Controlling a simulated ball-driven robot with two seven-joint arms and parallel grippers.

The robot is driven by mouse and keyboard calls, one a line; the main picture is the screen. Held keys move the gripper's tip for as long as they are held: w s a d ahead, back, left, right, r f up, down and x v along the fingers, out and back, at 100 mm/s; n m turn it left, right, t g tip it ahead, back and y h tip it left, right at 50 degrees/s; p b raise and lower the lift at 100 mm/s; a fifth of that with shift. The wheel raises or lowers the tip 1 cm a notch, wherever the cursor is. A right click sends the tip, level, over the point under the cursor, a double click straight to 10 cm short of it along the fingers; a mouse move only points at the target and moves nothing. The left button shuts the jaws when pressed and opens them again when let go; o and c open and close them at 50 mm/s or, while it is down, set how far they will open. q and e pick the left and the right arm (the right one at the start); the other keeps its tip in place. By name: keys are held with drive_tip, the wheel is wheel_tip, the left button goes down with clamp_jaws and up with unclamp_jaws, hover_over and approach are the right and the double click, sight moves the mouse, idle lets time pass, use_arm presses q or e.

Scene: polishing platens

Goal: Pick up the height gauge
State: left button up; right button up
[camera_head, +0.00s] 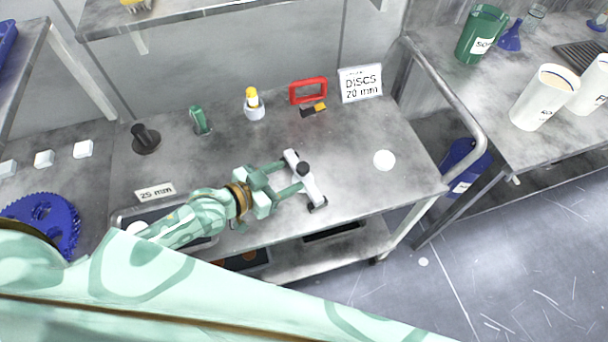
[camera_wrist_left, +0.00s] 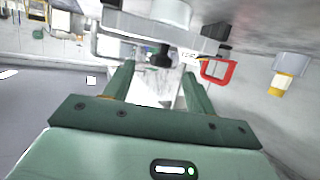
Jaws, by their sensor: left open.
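The height gauge looks to be the pale grey bar with a black knob (camera_head: 312,190), on the steel trolley top (camera_head: 350,215). My left gripper (camera_head: 291,176) is open, with its fingertips right at the gauge near the knob. In the left wrist view the gauge (camera_wrist_left: 150,27) spans beyond the open fingertips (camera_wrist_left: 158,72), its black knob lined up with the gap between them. I cannot tell whether the fingers touch it. My right gripper is not in view.
Behind the gauge stand a red frame (camera_head: 292,94), a "DISCS 20 mm" sign (camera_head: 360,84), a yellow-capped bottle (camera_head: 254,106), a green item (camera_head: 199,119) and a black post (camera_head: 146,140). A white disc (camera_head: 384,160) lies right. A trolley rail (camera_head: 447,98) rises beyond.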

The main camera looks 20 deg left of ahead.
sight(308, 166)
use_arm(q)
drive_tip(key=x, duration=0.3)
drive_tip(key=b+x, duration=0.1)
drive_tip(key=x, duration=0.4)
drive_tip(key=shift+w+f+b, duration=0.1)
drive_tip(key=shift+w+b, duration=0.05)
drive_tip(key=shift+b, duration=0.25)
drive_tip(key=shift+a, duration=0.1)
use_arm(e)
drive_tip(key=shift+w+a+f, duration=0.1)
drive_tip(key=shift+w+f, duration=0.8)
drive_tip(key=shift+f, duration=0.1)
use_arm(q)
clamp_jaws()
